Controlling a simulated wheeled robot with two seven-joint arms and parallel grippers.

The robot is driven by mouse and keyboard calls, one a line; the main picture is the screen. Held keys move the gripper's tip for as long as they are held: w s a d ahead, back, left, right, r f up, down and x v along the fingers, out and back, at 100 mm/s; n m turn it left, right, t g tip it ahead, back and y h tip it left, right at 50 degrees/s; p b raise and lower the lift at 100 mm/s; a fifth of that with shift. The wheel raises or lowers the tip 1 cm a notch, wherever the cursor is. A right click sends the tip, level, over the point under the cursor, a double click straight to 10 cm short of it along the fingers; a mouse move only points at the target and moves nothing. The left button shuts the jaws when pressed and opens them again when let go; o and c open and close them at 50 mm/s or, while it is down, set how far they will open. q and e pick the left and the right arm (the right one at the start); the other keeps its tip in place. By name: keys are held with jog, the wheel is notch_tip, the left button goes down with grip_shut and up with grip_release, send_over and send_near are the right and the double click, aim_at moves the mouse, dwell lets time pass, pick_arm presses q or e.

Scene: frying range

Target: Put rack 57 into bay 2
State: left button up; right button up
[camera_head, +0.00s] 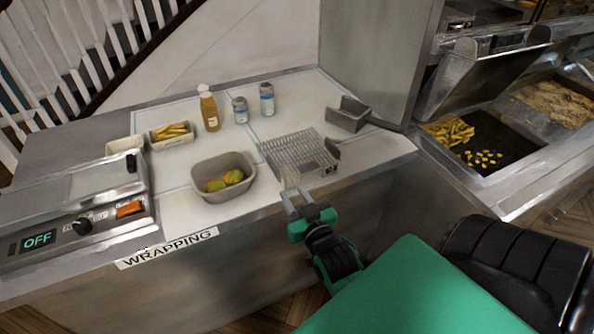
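A wire rack (292,150) lies on the white wrapping counter, its near end toward me. No number is readable on it, so I cannot tell if it is rack 57. My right gripper (297,196) is at the rack's near edge, with its two pale fingers apart. I cannot tell whether they touch the rack or its handle. My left gripper is not in view. At the right is the frying range, with a dark bay (490,140) holding fries and small yellow pieces. No bay numbers are readable.
A grey tub (207,193) with green and orange food, a tray of fries (171,136), a sauce bottle (209,110), two jars and a metal container (348,115) stand around the rack. A raised metal lid (486,75) and a tall steel panel (378,50) stand at the right.

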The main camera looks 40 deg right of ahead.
jog(key=shift+s+a, duration=0.1)
jog(key=shift+s, duration=0.4)
